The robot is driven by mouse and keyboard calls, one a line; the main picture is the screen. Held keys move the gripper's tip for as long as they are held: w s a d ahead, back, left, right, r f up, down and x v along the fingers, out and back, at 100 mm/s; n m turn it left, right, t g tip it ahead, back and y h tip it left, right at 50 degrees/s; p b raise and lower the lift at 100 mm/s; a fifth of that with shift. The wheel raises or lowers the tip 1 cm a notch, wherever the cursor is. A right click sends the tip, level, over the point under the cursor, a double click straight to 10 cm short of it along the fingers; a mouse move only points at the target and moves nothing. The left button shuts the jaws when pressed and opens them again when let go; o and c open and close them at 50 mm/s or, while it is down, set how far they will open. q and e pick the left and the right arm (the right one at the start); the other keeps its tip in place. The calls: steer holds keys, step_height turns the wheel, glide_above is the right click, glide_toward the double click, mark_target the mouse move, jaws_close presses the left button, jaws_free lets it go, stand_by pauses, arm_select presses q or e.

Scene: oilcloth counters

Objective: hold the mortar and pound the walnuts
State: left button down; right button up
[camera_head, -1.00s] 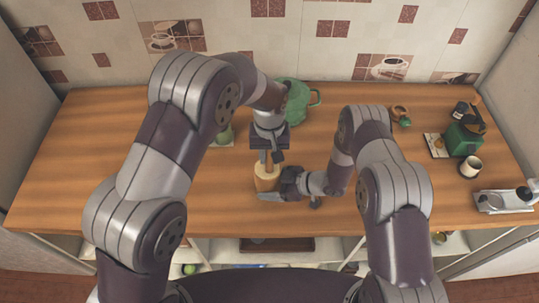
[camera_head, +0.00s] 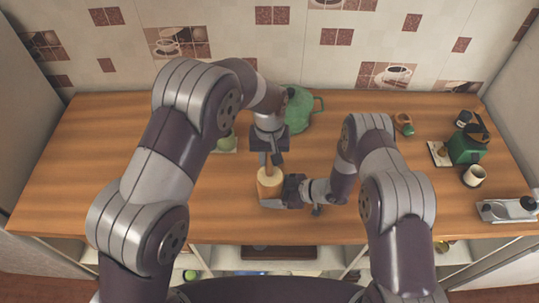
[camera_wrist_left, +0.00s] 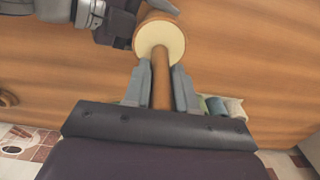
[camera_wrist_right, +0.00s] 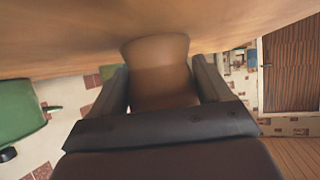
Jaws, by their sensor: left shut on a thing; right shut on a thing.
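The mortar (camera_head: 270,187), a light-wood cup with a pale top, stands upright near the counter's front edge. My right gripper (camera_head: 283,194) is shut on its side; the right wrist view shows the mortar's brown wall (camera_wrist_right: 162,75) between the fingers. My left gripper (camera_head: 268,157), above the mortar, is shut on the brown wooden pestle (camera_wrist_left: 161,82). The pestle points down at the mortar's pale mouth (camera_wrist_left: 150,35); I cannot tell how deep its lower end sits. No walnuts can be made out.
A green pot (camera_head: 299,112) stands behind my left gripper. A green machine (camera_head: 464,148), a cup (camera_head: 474,175) and a metal tray (camera_head: 505,211) are at the right. The wooden counter (camera_head: 110,180) is clear at the left.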

arm_select(q)
steer(key=shift+f, duration=1.05)
step_height(320, 180, up, 2)
stand_by(0.7)
arm_select(e)
steer(key=o, duration=0.7)
steer(key=shift+o, duration=0.2)
steer(key=v, duration=1.2)
